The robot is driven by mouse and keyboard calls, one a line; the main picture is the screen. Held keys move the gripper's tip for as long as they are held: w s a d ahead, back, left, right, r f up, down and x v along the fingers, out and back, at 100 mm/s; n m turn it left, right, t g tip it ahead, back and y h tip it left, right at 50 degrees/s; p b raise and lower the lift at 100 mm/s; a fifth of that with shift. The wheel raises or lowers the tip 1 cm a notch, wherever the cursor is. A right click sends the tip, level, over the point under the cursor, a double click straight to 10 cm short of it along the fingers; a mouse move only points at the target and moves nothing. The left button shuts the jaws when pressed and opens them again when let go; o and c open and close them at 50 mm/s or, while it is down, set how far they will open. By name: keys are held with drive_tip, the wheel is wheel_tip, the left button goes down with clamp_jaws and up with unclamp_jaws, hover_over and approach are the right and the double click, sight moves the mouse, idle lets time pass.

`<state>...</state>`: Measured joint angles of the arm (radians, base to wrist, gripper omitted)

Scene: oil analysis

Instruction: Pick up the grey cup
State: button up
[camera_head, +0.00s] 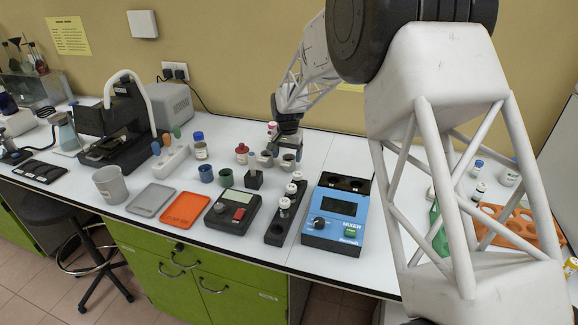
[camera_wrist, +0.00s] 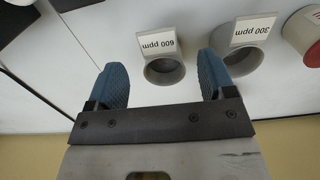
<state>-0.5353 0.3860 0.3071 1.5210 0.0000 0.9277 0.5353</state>
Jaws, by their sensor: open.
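Two small grey cups stand side by side on the white bench: one (camera_wrist: 164,72) by a "600 ppm" label, the other (camera_wrist: 243,62) by a "300 ppm" label. They also show in the head view as the right cup (camera_head: 287,161) and left cup (camera_head: 265,158). My gripper (camera_wrist: 162,82) is open, with its blue fingertips on either side of the 600 ppm cup and gaps showing. The right finger is close to the 300 ppm cup, partly covering it. In the head view my gripper (camera_head: 287,142) is just above and behind these cups. A larger grey cup (camera_head: 110,185) stands at the left.
A red-capped jar (camera_head: 242,153) stands left of the small cups. A black block (camera_head: 254,180), a vial rack (camera_head: 277,228) and a blue mixer (camera_head: 339,215) are in front. Blue (camera_head: 206,173) and green (camera_head: 226,177) cups stand to the left.

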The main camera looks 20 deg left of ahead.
sight(287, 166)
drive_tip(key=shift+f, duration=2.6)
drive_tip(key=c, duration=1)
